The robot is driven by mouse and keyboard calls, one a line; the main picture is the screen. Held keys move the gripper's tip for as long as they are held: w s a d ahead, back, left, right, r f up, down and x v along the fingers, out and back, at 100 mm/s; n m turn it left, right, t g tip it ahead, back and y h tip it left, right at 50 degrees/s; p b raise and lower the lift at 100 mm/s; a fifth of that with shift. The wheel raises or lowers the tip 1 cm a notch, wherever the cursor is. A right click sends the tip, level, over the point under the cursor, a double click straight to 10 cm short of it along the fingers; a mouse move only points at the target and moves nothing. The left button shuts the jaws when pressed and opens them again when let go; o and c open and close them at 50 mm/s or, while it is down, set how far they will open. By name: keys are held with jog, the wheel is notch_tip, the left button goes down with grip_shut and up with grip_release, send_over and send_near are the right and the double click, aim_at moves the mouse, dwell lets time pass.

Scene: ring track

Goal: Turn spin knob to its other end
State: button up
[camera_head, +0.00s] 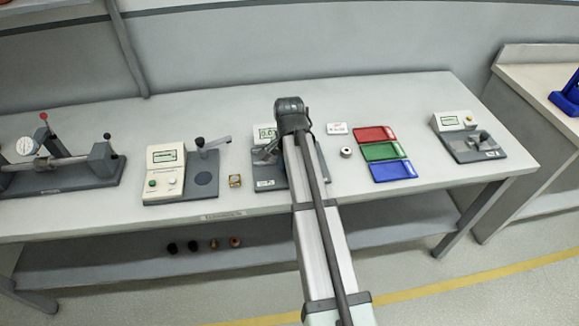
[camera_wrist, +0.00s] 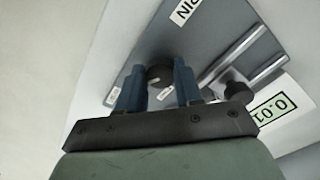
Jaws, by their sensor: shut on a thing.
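The spin knob (camera_wrist: 160,76) is a dark round knob with a pale line on top, on the grey base plate (camera_wrist: 210,45) of a small instrument. In the wrist view my gripper (camera_wrist: 158,69) has one blue finger on each side of the knob and is shut on it. A label (camera_wrist: 190,91) beside the right finger is partly covered. In the head view my arm hides the knob and most of the instrument; part of its base plate (camera_head: 266,184) shows left of the arm.
The instrument's display (camera_wrist: 271,115), two metal rods (camera_wrist: 250,62) and a black cylinder (camera_wrist: 235,92) are close to the right finger. On the bench are a tester (camera_head: 165,160) and a small brass part (camera_head: 235,181) to the left, and coloured trays (camera_head: 381,152) to the right.

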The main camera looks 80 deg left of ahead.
jog(key=shift+m, duration=0.3)
jog(key=o, duration=1)
jog(key=shift+o, duration=0.2)
jog(key=shift+r, duration=0.1)
notch_tip(320, 180, up, 14)
jog(key=shift+f, duration=0.2)
dwell(0.4)
